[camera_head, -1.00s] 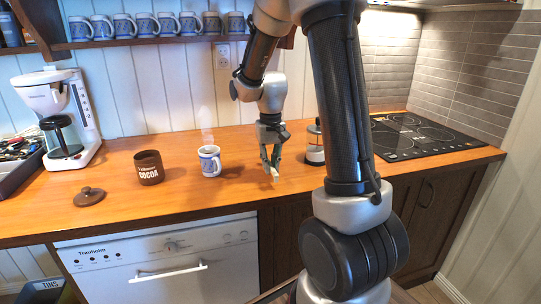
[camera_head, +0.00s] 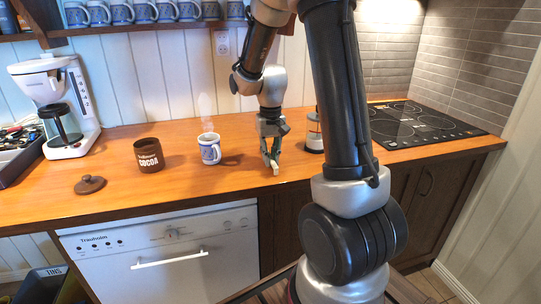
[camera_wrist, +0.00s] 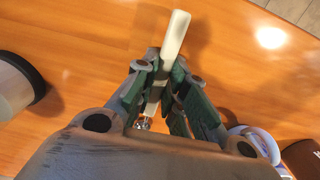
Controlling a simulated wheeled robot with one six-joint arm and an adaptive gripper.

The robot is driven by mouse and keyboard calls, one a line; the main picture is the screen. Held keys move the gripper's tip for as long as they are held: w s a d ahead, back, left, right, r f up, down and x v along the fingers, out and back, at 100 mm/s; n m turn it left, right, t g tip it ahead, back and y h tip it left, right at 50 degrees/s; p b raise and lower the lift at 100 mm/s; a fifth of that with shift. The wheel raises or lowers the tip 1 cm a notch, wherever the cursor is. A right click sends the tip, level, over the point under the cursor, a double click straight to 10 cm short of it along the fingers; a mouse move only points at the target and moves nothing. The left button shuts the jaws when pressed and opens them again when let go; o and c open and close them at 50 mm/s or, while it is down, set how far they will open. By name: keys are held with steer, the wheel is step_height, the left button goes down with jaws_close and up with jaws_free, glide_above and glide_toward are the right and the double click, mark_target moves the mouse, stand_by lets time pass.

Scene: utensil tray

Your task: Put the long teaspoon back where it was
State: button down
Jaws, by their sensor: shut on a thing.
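My gripper (camera_head: 271,151) is shut on the long teaspoon, above the wooden counter and right of the steaming mug. In the wrist view, the teaspoon's pale handle (camera_wrist: 176,34) sticks out past the fingertips (camera_wrist: 165,75), and a small shiny metal part shows between the fingers. In the head view only the pale handle end (camera_head: 275,170) shows, below the fingers. The utensil tray (camera_head: 12,172) stands at the far left of the counter with several utensils in it; its compartments are too small to make out.
A blue-patterned mug (camera_head: 209,150), a brown cocoa tin (camera_head: 149,155) and its lid (camera_head: 90,184) stand between my gripper and the tray. A coffee maker (camera_head: 62,110) is beside the tray. A white-and-dark canister (camera_head: 314,132) stands close right of my gripper. A hob (camera_head: 420,125) lies further right.

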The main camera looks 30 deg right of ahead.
steer(key=shift+f, duration=0.25)
steer(key=c, duration=1.4)
jaws_free()
step_height(320, 180, up, 12)
steer(key=shift+f, duration=0.1)
steer(key=s+a+r+n+t, duration=0.1)
steer(key=s+r, duration=0.1)
steer(key=s, duration=0.5)
steer(key=s+a+r+n+t, duration=0.1)
steer(key=s+a+r+t, duration=0.1)
steer(key=s, duration=0.5)
steer(key=s+a+r+n+t, duration=0.1)
steer(key=s, duration=0.6)
steer(key=shift+s+a+r, duration=0.25)
steer(key=shift+s+r, duration=0.05)
steer(key=shift+r, duration=0.1)
